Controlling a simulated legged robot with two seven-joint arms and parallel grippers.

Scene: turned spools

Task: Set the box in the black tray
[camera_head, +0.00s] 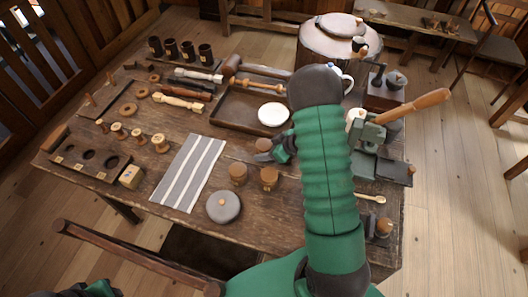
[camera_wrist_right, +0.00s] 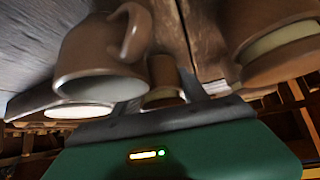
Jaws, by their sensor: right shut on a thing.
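My right gripper (camera_head: 277,153) is low over the middle of the table, partly hidden by my green forearm. It is shut on a small round brown wooden thing (camera_head: 263,145), which I take for the box. In the right wrist view the gripper's dark fingers (camera_wrist_right: 160,100) reach up close to brown rounded wares, and a brown piece (camera_wrist_right: 163,78) shows between them. The dark tray (camera_head: 222,121) lies just behind the gripper, with a round white plate (camera_head: 273,114) in its right part. Only a scrap of my left arm shows at the bottom left.
Two brown lidded pots (camera_head: 238,174) (camera_head: 269,178) and a grey round lid (camera_head: 223,206) stand in front of the gripper. A striped cloth (camera_head: 189,172) lies to the left.

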